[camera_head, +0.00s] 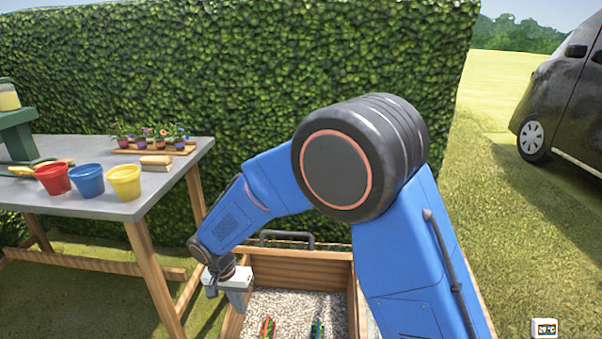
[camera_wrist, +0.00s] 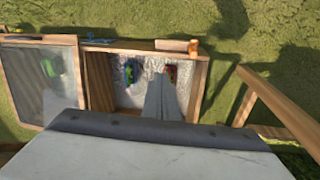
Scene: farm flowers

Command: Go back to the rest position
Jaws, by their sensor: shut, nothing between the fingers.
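My gripper (camera_head: 236,296) hangs fingers-down above the left side of a wooden planter box (camera_head: 300,262) in the head view. In the wrist view my gripper (camera_wrist: 166,100) shows as shut grey fingers pointing down toward the box, with nothing held. A red-and-green object (camera_head: 267,327) and a dark green-and-blue object (camera_head: 317,328) lie on pale gravel inside the box. In the wrist view the green-and-blue one (camera_wrist: 132,71) is left of the fingers, and the red one (camera_wrist: 171,73) is partly hidden behind the fingertips.
A grey-topped table (camera_head: 100,205) on wooden legs stands left of the box. It bears a red pot (camera_head: 53,179), a blue pot (camera_head: 87,181), a yellow pot (camera_head: 124,182) and a row of small flowers (camera_head: 150,135). A hedge rises behind; a dark car (camera_head: 565,100) is parked right on open grass.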

